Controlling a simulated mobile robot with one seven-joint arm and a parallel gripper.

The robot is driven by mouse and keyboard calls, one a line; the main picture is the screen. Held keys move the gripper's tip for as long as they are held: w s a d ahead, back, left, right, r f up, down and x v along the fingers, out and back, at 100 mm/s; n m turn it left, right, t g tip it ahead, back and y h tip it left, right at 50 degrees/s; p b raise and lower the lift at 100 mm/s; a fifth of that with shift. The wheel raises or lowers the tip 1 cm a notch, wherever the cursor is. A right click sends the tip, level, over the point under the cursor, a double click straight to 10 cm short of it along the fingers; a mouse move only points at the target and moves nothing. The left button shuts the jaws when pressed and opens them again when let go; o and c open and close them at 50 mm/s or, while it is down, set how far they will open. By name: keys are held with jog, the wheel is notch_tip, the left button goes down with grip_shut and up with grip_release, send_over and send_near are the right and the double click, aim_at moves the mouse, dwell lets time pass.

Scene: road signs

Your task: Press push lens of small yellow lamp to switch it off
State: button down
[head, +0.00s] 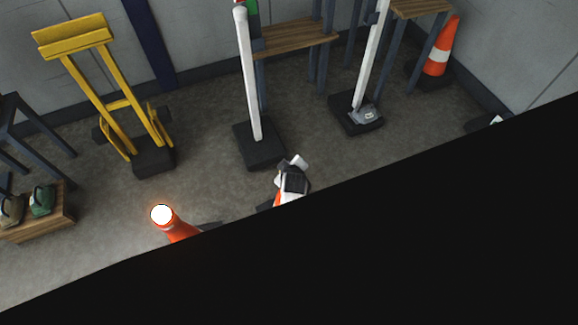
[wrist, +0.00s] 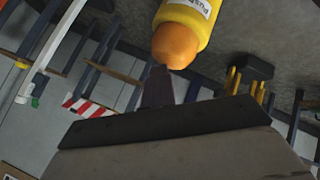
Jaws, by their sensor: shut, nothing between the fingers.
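The small yellow lamp (wrist: 190,22) shows at the top of the wrist view, with a rounded orange push lens (wrist: 175,46) and a white label with dark lettering. The lens looks dull orange, without a visible glow. My gripper (wrist: 160,72) is shut and empty, its dark fingertips right at the lens's near edge. I cannot tell whether they touch it. I cannot make out the yellow lamp in the head view, where a large black area covers the lower right.
In the head view, a glowing white light (head: 162,215) tops an orange cone (head: 182,233). A white, black and orange object (head: 291,184) stands right of it. A yellow trolley (head: 110,95), a white post (head: 249,85) on a black base and another cone (head: 440,50) stand behind. Open floor lies between.

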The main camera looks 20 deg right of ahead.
jog(key=shift+s+a+f, duration=0.1)
jog(key=shift+s+f, duration=0.1)
jog(key=shift+f, duration=0.3)
jog(key=shift+s+a+f, duration=0.1)
jog(key=shift+s+f, duration=0.05)
jog(key=shift+f, duration=0.35)
jog(key=shift+s+f, duration=0.1)
jog(key=shift+s, duration=0.05)
jog(key=r+p, duration=0.2)
jog(key=r, duration=0.1)
jog(key=r+p, duration=0.3)
jog(key=shift+w+r, duration=0.2)
jog(key=shift+r, duration=0.1)
